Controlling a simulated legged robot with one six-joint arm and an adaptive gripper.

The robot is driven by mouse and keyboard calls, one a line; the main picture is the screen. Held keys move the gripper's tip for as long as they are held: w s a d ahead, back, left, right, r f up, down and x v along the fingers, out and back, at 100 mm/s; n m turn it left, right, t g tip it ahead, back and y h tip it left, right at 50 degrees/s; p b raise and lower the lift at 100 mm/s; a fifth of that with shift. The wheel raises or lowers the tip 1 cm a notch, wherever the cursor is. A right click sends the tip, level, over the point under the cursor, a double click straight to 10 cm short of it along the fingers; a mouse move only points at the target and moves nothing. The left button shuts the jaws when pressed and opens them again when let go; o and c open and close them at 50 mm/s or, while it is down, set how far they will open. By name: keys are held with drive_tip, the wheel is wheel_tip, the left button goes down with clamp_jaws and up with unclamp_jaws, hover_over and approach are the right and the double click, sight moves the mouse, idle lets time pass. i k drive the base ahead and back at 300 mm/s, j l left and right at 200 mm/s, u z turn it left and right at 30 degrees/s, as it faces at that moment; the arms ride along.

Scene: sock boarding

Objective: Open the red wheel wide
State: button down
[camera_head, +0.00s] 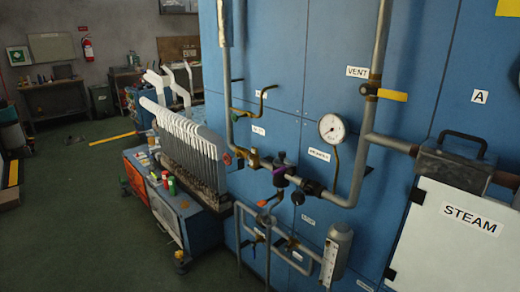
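A small red-orange round part (227,159), which looks like a handwheel, sits at the left end of the horizontal pipe, beside the white ribbed row of boards. It is small here, and I cannot tell how far it is turned. A second orange-red piece (262,203) shows lower down, on the pipework under the horizontal pipe. I cannot tell for sure which of the two is the red wheel. My gripper is not in view, and nothing is seen touching either part.
A blue panel (285,60) carries pipes, a round gauge (333,128) and a yellow-handled vent valve (391,95). A white STEAM box (450,240) stands at right. A blue cart (180,215) holds the white boards (190,150). The green floor (75,230) at left is mostly clear.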

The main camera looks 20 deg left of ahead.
sight(226, 158)
drive_tip(key=i+j, duration=0.1)
drive_tip(key=j, duration=0.3)
drive_tip(key=i+j+u, duration=0.1)
drive_tip(key=j, duration=0.3)
drive_tip(key=i+j, duration=0.15)
drive_tip(key=j, duration=0.2)
drive_tip(key=i+j, duration=0.1)
drive_tip(key=j, duration=0.3)
drive_tip(key=i+j+u, duration=0.1)
drive_tip(key=j, duration=0.3)
drive_tip(key=i+j, duration=0.2)
drive_tip(key=j, duration=0.15)
drive_tip(key=i+j, duration=0.1)
drive_tip(key=j, duration=0.3)
drive_tip(key=u, duration=0.05)
